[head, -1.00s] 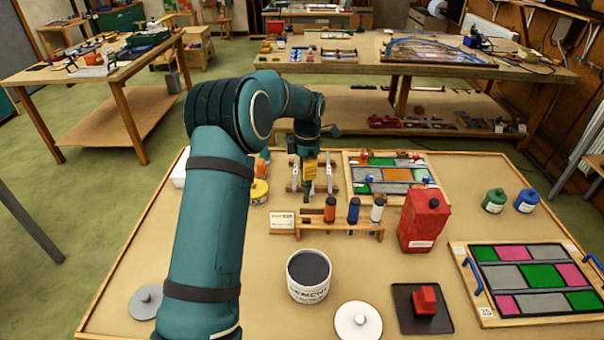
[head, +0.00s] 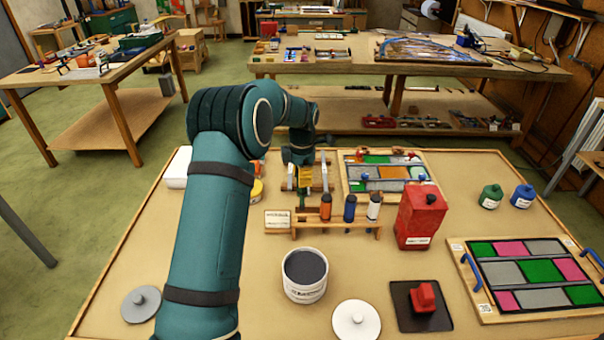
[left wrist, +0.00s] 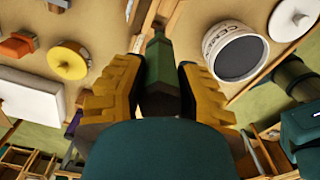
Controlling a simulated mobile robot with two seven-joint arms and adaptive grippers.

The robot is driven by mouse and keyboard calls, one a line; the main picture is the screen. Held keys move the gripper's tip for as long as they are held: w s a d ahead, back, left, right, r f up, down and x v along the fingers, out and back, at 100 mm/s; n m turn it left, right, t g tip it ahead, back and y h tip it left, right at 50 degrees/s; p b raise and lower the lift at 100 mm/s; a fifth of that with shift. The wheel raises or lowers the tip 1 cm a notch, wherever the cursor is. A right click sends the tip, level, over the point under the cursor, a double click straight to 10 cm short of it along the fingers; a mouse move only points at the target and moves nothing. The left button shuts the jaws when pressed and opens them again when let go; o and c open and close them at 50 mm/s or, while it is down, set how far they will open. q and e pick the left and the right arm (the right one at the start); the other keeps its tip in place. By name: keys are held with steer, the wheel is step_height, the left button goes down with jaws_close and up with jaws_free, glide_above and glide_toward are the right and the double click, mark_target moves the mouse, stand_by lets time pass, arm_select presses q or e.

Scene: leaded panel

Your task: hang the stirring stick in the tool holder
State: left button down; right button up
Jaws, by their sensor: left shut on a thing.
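My left gripper (head: 304,184) points down behind the left part of the wooden tool holder (head: 346,231). It is shut on the green stirring stick (head: 302,201); in the left wrist view the green handle (left wrist: 157,62) sits between the yellow fingers (left wrist: 157,92). The stick looks about upright, its lower part close to the holder's left slots. I cannot tell whether it touches the holder. An orange-handled tool (head: 325,207), a blue-handled one (head: 350,208) and a white-handled one (head: 374,206) hang in the holder. My right gripper is not in view.
A cement tub (head: 305,277) stands in front of the holder, and a red can (head: 420,216) to its right. A leaded panel (head: 376,172) lies behind, another (head: 530,272) at right. A white lid (head: 356,320) and black tray (head: 408,314) lie in front.

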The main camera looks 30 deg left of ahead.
mark_target(302, 204)
arm_select(q)
steer(key=shift+f+b, duration=2.5)
steer(key=shift+f, duration=2.45)
steer(key=c, duration=0.7)
jaws_free()
step_height(302, 204, up, 12)
steer(key=shift+r, duration=0.1)
